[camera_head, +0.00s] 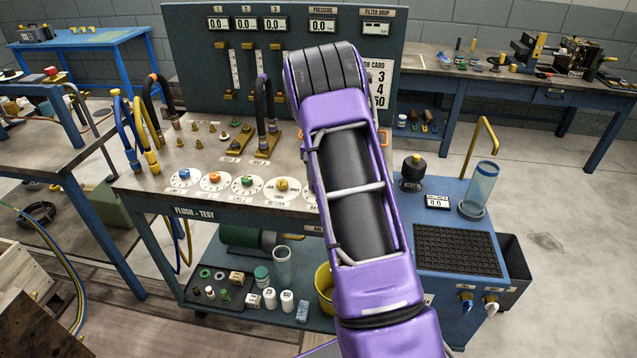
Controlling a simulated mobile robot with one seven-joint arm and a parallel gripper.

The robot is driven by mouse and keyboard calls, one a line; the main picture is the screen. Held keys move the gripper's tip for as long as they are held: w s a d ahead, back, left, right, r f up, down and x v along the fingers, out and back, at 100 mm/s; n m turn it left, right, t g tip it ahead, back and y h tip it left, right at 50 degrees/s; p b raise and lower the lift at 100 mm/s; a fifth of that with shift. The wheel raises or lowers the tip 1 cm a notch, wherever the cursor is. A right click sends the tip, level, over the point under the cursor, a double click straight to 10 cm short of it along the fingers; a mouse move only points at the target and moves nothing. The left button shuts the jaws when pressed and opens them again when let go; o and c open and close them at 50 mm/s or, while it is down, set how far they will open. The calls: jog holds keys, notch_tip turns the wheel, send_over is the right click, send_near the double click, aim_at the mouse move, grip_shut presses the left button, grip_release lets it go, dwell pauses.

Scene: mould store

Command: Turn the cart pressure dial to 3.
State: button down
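I cannot make out a dial marked as the cart pressure dial. The blue cart (480,222) stands at the right, with a small display (437,202) reading about 0.0. Its left part is hidden behind my purple arm. On the flush-test bench (235,213) is a row of white dials with coloured knobs: blue (184,175), orange (214,178), green (246,183) and yellow (281,186). Another white dial edge shows at the right, partly behind my arm. My gripper is not in view; the arm rises across the middle of the picture.
A blue panel (190,60) with displays stands behind the bench; my arm partly covers its job card (380,75). The cart carries a black filter (413,168), a clear cylinder (482,185), a yellow bent pipe (487,130) and a black mat (455,250). Open floor lies right.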

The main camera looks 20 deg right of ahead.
jog(key=c, duration=0.5)
grip_release()
notch_tip(320, 180, up, 18)
jog(key=p, duration=0.1)
jog(key=shift+w+a+f, duration=0.15)
jog(key=shift+f, duration=0.1)
